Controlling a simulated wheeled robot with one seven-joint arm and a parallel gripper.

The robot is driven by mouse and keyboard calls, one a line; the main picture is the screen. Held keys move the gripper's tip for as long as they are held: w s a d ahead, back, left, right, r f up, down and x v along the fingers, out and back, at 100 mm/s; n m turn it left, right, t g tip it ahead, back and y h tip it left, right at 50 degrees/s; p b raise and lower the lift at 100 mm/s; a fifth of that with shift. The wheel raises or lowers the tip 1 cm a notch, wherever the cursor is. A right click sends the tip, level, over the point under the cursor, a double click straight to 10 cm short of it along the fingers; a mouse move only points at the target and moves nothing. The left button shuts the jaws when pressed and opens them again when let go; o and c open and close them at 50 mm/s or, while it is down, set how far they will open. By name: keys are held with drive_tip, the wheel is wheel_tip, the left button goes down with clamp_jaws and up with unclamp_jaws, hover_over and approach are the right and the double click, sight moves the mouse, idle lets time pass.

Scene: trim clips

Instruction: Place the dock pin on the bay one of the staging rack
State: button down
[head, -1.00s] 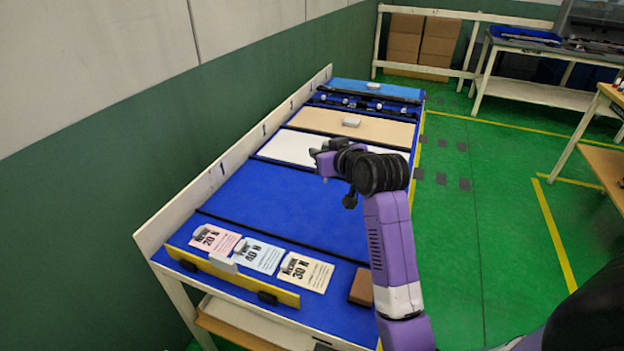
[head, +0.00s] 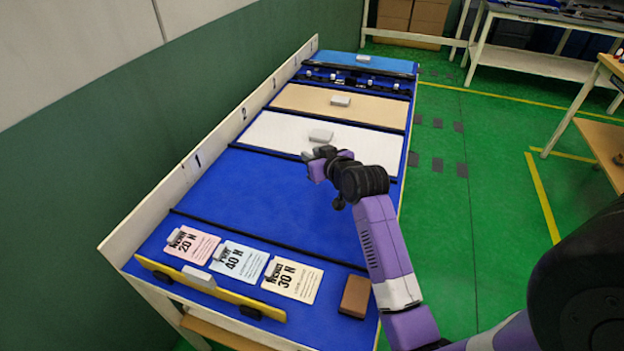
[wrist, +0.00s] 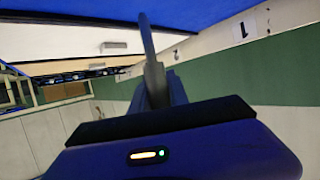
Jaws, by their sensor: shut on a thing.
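The staging rack (head: 150,222) is a long bench with coloured panels split by black strips. Bay one, the blue panel (head: 265,195) beside the "1" on the white back board, looks bare. My gripper (head: 313,158) shows above the black strip between the blue and white panels, at the right half of the rack. It is shut on a small grey thing (wrist: 147,38), which I take for the dock pin; its shape is mostly hidden. In the wrist view the grey thing stands out past the dark finger, with blue panel behind it.
Pale blocks lie on the white panel (head: 280,137), the tan panel (head: 300,98) and the far light-blue panel (head: 335,60). Three clipped cards, a yellow bar (head: 208,287) and a brown block (head: 355,296) are at the near end.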

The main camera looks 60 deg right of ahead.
wheel_tip(320, 180, down, 8)
drive_tip(key=shift+f, duration=0.25)
drive_tip(key=shift+f, duration=0.1)
drive_tip(key=shift+f+b, duration=0.1)
drive_tip(key=shift+b, duration=0.2)
drive_tip(key=c, duration=1.3)
unclamp_jaws()
